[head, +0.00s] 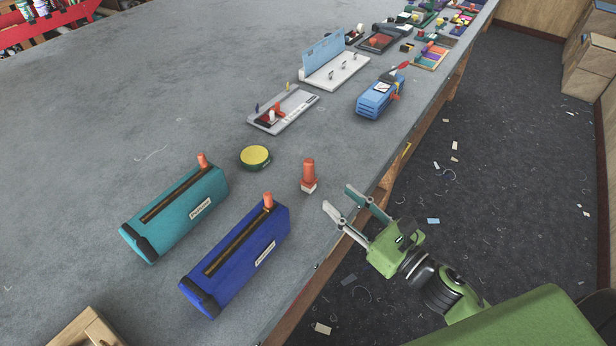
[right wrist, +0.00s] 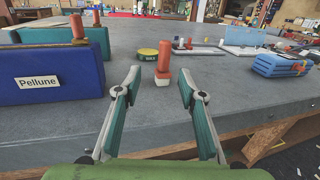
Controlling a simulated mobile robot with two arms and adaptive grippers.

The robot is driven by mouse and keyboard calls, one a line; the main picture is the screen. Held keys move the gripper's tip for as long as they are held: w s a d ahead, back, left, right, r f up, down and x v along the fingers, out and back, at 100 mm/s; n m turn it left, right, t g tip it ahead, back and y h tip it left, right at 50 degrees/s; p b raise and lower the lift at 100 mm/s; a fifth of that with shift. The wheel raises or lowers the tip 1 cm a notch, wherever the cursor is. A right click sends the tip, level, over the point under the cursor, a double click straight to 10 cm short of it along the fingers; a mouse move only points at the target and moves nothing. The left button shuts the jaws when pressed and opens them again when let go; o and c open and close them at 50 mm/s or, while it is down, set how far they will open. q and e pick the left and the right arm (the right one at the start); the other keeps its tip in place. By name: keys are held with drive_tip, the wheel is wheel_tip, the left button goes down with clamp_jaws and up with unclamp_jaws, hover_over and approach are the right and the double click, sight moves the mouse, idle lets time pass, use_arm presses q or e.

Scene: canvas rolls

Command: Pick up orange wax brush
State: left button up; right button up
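The orange wax brush (head: 308,174) stands upright on the grey table near its right edge, with an orange handle and a pale lower end. In the right wrist view the brush (right wrist: 163,62) stands beyond and between the fingertips. My right gripper (head: 341,200) is open and empty, at the table edge, apart from the brush; it also shows in the right wrist view (right wrist: 157,88). My left gripper is in neither view.
A blue case (head: 238,262) and a teal case (head: 178,215) lie left of the brush. A yellow-topped round tin (head: 255,157) sits behind it. A blue box-like tool (head: 380,99) and a white board (head: 337,71) stand farther back. The table's left part is clear.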

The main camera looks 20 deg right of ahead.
sight(312, 171)
drive_tip(key=p+x, duration=0.2)
drive_tip(key=x, duration=0.6)
drive_tip(key=shift+d, duration=0.1)
drive_tip(key=x, duration=0.1)
drive_tip(key=p+x, duration=0.1)
drive_tip(key=x, duration=0.1)
drive_tip(key=p+x, duration=0.1)
drive_tip(key=shift+w+d, duration=0.25)
drive_tip(key=shift+w, duration=0.1)
drive_tip(key=shift+w+a, duration=0.15)
drive_tip(key=shift+w, duration=0.15)
drive_tip(key=shift+f, duration=0.1)
clamp_jaws()
